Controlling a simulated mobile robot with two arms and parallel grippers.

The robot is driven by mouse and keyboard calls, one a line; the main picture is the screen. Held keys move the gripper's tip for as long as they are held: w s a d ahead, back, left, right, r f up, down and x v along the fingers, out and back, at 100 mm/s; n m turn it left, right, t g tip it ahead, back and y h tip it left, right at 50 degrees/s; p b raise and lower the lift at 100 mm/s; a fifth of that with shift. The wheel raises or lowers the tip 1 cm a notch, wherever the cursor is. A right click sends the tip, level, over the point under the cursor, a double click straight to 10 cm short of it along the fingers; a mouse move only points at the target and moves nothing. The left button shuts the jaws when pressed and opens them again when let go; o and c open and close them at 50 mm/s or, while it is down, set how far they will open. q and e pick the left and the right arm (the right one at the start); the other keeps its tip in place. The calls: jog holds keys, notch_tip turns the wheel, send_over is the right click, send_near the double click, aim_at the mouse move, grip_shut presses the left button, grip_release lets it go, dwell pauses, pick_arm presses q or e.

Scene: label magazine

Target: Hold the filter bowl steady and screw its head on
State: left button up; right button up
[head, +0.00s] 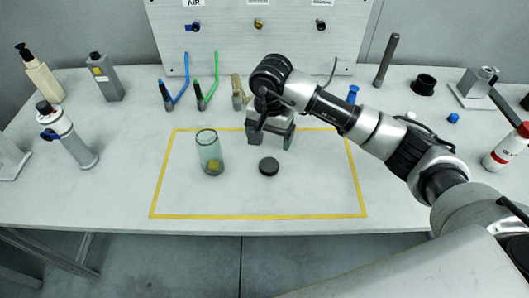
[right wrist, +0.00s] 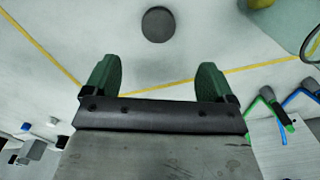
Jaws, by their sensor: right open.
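The filter bowl (head: 208,146) is a clear, grey-green cylinder standing upright and open at the top, left of centre inside the yellow tape outline. A brownish-yellow piece (head: 214,167) shows low inside it. A dark round piece (head: 268,167), apparently the head, lies flat on the table to the bowl's right, apart from it. In the right wrist view the dark piece (right wrist: 158,25) is beyond the fingertips and part of the bowl (right wrist: 287,22) is at the top right. My right gripper (head: 270,140) is open and empty, above and behind the dark piece. My left gripper is not in view.
Yellow tape (head: 260,216) marks a mostly clear area. Behind it are blue and green hoses (head: 205,95) and an upright panel (head: 230,40). Bottles and a filter-like unit (head: 68,137) stand left. A dark rod (head: 386,60), black ring (head: 424,84) and red-capped bottle (head: 507,147) stand right.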

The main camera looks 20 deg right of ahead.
send_over(269, 164)
notch_tip(269, 164, down, 5)
jog(key=shift+d+f+p, duration=0.1)
jog(key=shift+f+p, duration=0.05)
jog(key=shift+p, duration=0.2)
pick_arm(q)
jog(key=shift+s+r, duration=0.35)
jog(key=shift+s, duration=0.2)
pick_arm(e)
jog(key=shift+f+p, duration=0.7)
jog(key=shift+f, duration=1.9)
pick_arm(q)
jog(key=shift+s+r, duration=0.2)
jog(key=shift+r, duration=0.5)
pick_arm(e)
jog(key=c, duration=1)
